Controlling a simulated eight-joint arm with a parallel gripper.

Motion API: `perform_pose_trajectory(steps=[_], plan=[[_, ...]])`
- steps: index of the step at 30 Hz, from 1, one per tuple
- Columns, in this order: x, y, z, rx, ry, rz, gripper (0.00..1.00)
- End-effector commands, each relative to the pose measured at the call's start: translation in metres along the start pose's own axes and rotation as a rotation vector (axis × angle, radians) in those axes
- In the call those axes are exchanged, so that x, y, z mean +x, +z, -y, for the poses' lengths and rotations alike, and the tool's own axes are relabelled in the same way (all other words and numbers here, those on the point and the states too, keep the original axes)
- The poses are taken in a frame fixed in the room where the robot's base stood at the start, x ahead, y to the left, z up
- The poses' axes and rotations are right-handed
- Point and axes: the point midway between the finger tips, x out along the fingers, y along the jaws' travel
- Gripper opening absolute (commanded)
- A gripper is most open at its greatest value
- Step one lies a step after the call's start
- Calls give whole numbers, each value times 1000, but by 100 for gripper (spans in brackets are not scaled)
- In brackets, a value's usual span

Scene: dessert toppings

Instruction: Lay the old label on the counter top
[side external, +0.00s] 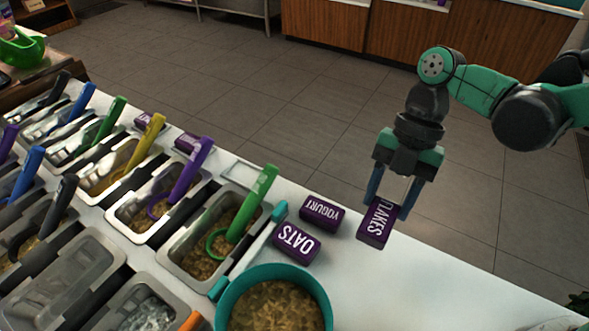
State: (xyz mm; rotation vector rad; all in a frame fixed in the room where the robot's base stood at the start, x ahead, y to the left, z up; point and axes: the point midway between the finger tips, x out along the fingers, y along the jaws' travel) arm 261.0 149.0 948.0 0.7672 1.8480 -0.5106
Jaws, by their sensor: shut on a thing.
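My gripper (391,203) is shut on a purple label block (374,229) with white lettering that reads "FLAKES", partly covered by a finger. The block hangs below the fingers at the counter's far edge, right of the other labels. I cannot tell whether it touches the white counter top (400,285). A purple "YOGURT" label (322,213) and a purple "OATS" label (296,243) lie on the counter to its left.
A teal bowl of grain (274,306) stands at the front. Steel topping bins with coloured scoops, such as the green scoop (252,204), fill the left. More purple labels (186,142) lie behind the bins. The counter at the right is clear.

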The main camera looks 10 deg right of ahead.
Motion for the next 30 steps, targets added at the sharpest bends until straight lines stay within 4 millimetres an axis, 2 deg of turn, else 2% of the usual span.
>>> perform_pose_trajectory(steps=[3,8,15,28,29,30], plan=[[17,7,0,0,0,0,0],[27,11,0,0,0,0,0],[53,22,0,1,0,0,0],[60,25,0,1,0,0,0],[60,25,0,1,0,0,54],[60,25,0,1,0,0,66]])
